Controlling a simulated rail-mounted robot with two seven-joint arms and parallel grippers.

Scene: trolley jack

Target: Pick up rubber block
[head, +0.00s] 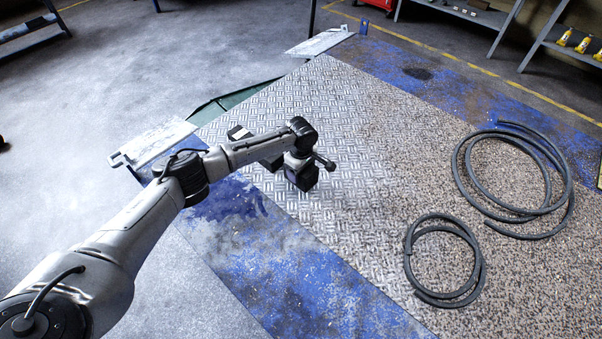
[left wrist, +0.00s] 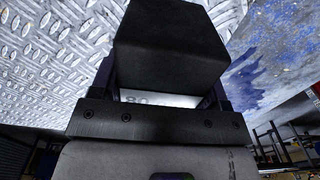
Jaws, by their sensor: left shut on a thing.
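The rubber block (left wrist: 172,45) is a matte black, box-shaped piece. It fills the upper middle of the left wrist view, between the two fingers of my left gripper (left wrist: 170,85). The gripper is shut on it. In the head view my left gripper (head: 301,172) is at the end of the arm, over the diamond plate near its left border. There the dark block and the dark gripper merge, and I cannot tell how high the block is held. My right gripper is not in view.
A dark item with a pale top (head: 240,132) is just left of the gripper, partly behind my arm. A white ramp (head: 155,142) lies at the plate's left corner. A small hose coil (head: 443,262) and a larger one (head: 462,170) lie at right. The plate beyond the gripper is clear.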

